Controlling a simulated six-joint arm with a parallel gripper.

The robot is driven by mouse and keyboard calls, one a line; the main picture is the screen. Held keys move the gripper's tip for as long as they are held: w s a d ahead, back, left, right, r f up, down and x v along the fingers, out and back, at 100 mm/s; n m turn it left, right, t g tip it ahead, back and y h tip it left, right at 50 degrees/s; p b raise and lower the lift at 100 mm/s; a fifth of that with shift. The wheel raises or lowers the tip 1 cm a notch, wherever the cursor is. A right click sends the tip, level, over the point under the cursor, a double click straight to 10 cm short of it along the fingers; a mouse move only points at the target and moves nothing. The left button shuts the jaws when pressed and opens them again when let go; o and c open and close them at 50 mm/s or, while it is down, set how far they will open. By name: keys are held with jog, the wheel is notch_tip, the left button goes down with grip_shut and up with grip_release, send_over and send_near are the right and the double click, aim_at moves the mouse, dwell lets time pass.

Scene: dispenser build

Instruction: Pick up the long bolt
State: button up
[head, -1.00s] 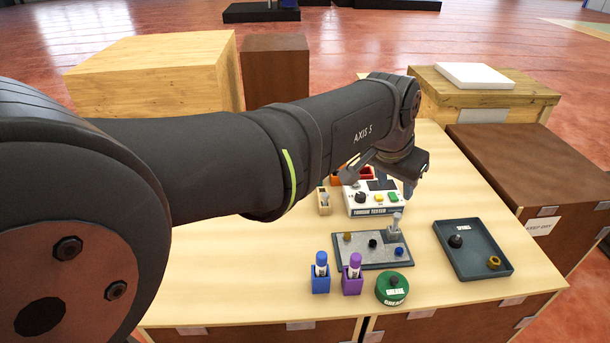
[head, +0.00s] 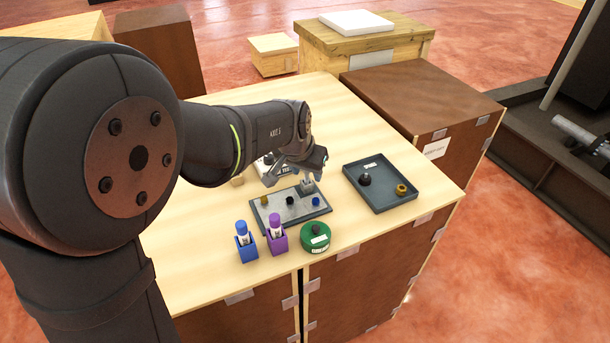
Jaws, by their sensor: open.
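The long bolt (head: 308,187) is a grey bolt standing upright at the back right of a dark-edged grey plate (head: 276,213) on the light wood table. My gripper (head: 309,172) is open and right over the bolt's upper end, pointing down. Its fingers hide the top of the bolt. I cannot tell whether the bolt stands between the fingers or whether they touch it. A brass piece (head: 274,185), a black piece (head: 290,201) and a blue piece (head: 316,201) also sit on the plate.
A dark tray (head: 386,183) with a black knob (head: 365,179) and a brass nut (head: 401,189) lies to the right. A blue holder (head: 246,250), a purple holder (head: 277,243) and a green tin (head: 315,240) stand in front. My arm partly hides the white tester (head: 263,170).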

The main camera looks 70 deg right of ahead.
jog(key=shift+d+f, duration=0.2)
jog(key=shift+f, duration=0.25)
grip_shut()
jog(key=shift+r, duration=0.1)
